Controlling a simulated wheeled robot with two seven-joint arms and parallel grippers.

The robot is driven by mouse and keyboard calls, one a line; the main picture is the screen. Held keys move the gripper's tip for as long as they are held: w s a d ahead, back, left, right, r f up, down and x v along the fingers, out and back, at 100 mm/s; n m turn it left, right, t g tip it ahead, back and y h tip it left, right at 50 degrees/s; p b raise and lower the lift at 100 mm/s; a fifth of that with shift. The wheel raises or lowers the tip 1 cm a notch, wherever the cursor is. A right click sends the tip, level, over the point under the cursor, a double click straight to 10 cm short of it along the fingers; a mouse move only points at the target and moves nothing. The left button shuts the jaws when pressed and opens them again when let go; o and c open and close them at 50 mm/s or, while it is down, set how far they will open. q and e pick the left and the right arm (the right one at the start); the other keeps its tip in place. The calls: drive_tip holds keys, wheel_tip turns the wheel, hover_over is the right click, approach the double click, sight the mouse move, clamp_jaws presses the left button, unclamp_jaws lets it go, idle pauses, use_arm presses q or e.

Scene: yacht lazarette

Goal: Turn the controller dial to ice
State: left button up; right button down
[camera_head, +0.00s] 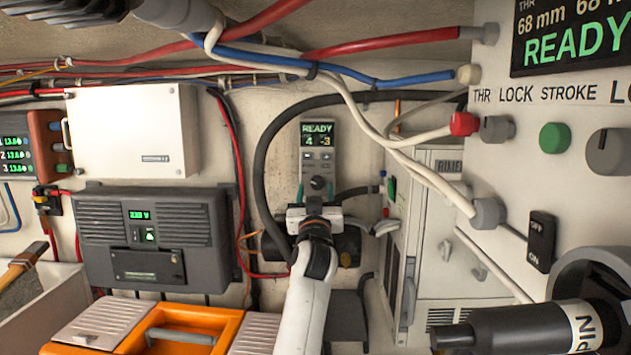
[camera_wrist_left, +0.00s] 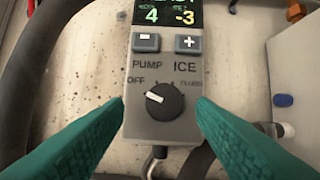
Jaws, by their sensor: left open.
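The controller (camera_head: 318,146) is a slim grey box on the back wall with a green READY display. In the left wrist view its black dial (camera_wrist_left: 166,103) has a white pointer mark aimed left and slightly up, toward the OFF label. PUMP is printed upper left of the dial, ICE upper right and a partly blurred FLUSH at right. My left gripper (camera_head: 315,192) is in front of the controller's lower part. In the left wrist view its teal fingers (camera_wrist_left: 161,108) are open, one either side of the dial, with visible gaps. My right gripper is not in view.
A thick black hose (camera_head: 262,165) curves left of the controller. A white cabinet (camera_head: 450,220) stands to its right. A grey inverter box (camera_head: 155,235) and an orange toolbox (camera_head: 200,325) are on the left. Red, blue and white cables cross above.

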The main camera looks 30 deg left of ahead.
use_arm(q)
drive_tip(key=shift+w+a+r, duration=0.15)
drive_tip(key=shift+w+r, duration=0.1)
drive_tip(key=shift+r, duration=0.2)
drive_tip(key=shift+w, duration=0.1)
drive_tip(key=shift+c, duration=0.5)
drive_tip(key=shift+w, duration=0.1)
drive_tip(key=c, duration=0.9)
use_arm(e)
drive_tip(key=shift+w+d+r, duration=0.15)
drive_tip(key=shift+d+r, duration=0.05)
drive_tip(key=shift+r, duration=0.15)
